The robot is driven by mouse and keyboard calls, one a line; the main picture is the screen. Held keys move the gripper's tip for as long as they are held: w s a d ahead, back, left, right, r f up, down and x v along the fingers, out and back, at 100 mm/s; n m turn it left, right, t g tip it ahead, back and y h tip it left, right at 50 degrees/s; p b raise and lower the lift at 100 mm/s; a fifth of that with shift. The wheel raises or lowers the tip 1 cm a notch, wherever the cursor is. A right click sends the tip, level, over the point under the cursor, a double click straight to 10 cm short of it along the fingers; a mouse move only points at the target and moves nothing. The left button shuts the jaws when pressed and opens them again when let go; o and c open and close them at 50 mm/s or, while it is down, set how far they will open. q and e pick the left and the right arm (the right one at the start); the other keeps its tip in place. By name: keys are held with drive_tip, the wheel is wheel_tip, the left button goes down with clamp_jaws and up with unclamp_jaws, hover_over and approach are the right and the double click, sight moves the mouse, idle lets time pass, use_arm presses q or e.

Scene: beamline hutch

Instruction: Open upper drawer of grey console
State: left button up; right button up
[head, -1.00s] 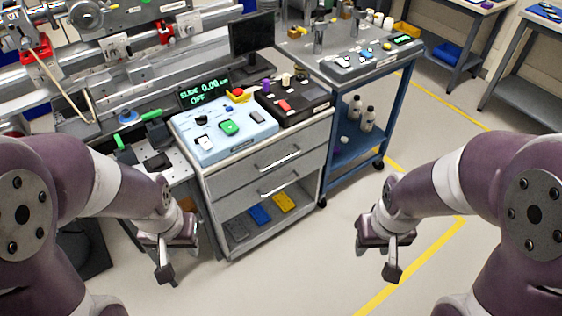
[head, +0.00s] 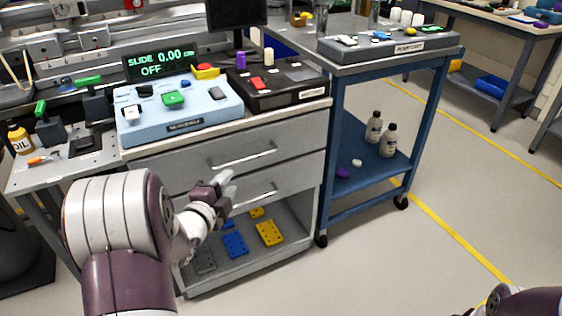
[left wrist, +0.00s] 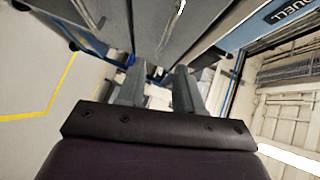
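The grey console (head: 318,205) stands in the middle of the head view. Its upper drawer (head: 305,135) looks closed and has a light bar handle (head: 243,157). The lower drawer (head: 305,177), also closed, has a similar handle (head: 262,193). My left gripper (head: 229,184) is in front of the drawer fronts, below the upper handle and close to the left end of the lower one. Whether it touches anything cannot be told. In the left wrist view its two fingers (left wrist: 157,90) are apart, with nothing seen held between them. My right gripper is out of view.
A blue control box (head: 180,112) and a black box (head: 277,88) sit on the console top. Its open bottom shelf holds blue and yellow plates (head: 269,233). A blue cart (head: 335,150) stands close at its right. The floor (head: 375,260) in front is clear.

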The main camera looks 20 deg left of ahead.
sight(247, 159)
use_arm(q)
drive_tip(key=shift+m, duration=0.4)
drive_tip(key=w+b, duration=0.1)
drive_tip(key=w, duration=0.3)
drive_tip(key=w+f+b, duration=0.1)
drive_tip(key=w, duration=0.3)
drive_tip(key=w+a+b, duration=0.1)
drive_tip(key=w+b, duration=0.1)
drive_tip(key=w, duration=0.2)
drive_tip(key=shift+w+f, duration=0.15)
drive_tip(key=shift+f, duration=0.05)
clamp_jaws()
